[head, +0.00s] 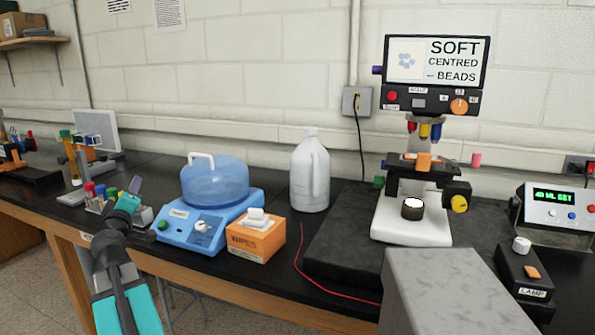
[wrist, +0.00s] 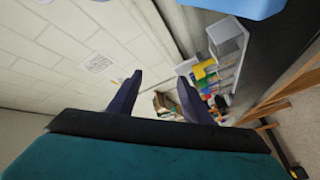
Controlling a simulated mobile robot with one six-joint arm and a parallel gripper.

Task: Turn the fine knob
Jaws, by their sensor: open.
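A microscope with a screen (head: 437,61) stands at the right of the bench. A yellow round knob (head: 460,204) sits on a dark block at the right side of its stage; I cannot read a label that marks it as the fine knob. A green knob (head: 378,182) shows on the left side, and a pink one (head: 476,160) at the right. My gripper (head: 135,186) is at the left front, far from the microscope, in front of the bench. In the wrist view its two dark fingers (wrist: 160,76) are apart with nothing between them.
A blue-lidded device (head: 215,182), an orange wipes box (head: 256,240) and a white jug (head: 310,171) stand between my gripper and the microscope. A red cable (head: 308,273) lies on the bench. A lamp box (head: 525,274) and a green-display unit (head: 556,207) are at the right.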

